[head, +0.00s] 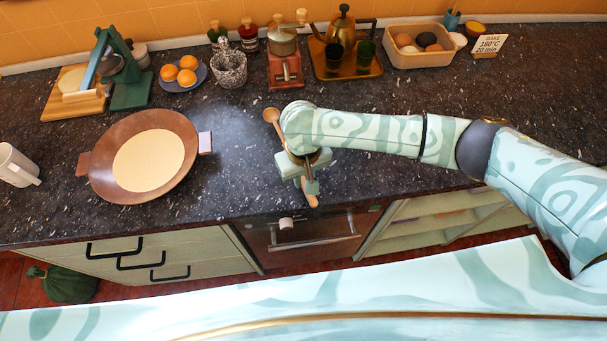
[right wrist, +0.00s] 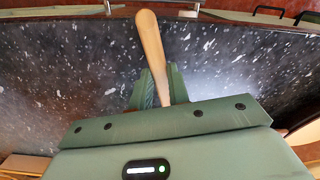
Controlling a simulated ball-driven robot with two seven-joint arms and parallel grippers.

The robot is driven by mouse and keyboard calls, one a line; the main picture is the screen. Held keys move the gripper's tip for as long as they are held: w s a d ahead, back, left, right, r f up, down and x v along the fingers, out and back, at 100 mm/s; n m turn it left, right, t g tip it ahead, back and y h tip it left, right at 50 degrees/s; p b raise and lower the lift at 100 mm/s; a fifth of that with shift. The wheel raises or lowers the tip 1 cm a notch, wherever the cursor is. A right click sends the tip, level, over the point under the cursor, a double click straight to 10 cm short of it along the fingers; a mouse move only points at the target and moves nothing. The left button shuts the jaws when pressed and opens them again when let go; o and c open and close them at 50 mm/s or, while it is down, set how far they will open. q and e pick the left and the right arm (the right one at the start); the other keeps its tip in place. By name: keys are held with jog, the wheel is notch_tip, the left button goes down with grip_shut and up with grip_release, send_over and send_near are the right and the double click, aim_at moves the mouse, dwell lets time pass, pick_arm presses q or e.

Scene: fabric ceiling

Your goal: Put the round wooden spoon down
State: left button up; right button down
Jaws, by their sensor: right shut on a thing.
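The round wooden spoon (head: 271,116) shows in the head view with its bowl beyond my right wrist, to the left. The end of its handle sticks out on the near side, by the counter's front edge. My right gripper (head: 307,183) is shut on the spoon's handle. In the right wrist view, the pale handle (right wrist: 151,50) stands between the two green fingers (right wrist: 159,88). The middle of the spoon is hidden by my wrist and gripper. I cannot tell whether the spoon touches the dark speckled counter (head: 235,185). My left gripper is not in view.
A brown pan (head: 185,182) with a pale round inside lies left of my right gripper. A white mug (head: 17,166) stands at far left. A grinder (head: 285,62), a kettle tray (head: 345,70) and an egg box (head: 418,58) line the back. Counter between pan and gripper is clear.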

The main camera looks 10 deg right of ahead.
jog(key=shift+f+b, duration=0.3)
jog(key=shift+f, duration=0.9)
jog(key=c, duration=0.6)
grip_release()
notch_tip(320, 180, up, 9)
jog(key=p, duration=1.2)
jog(key=shift+r+p, duration=0.1)
jog(key=shift+p, duration=0.3)
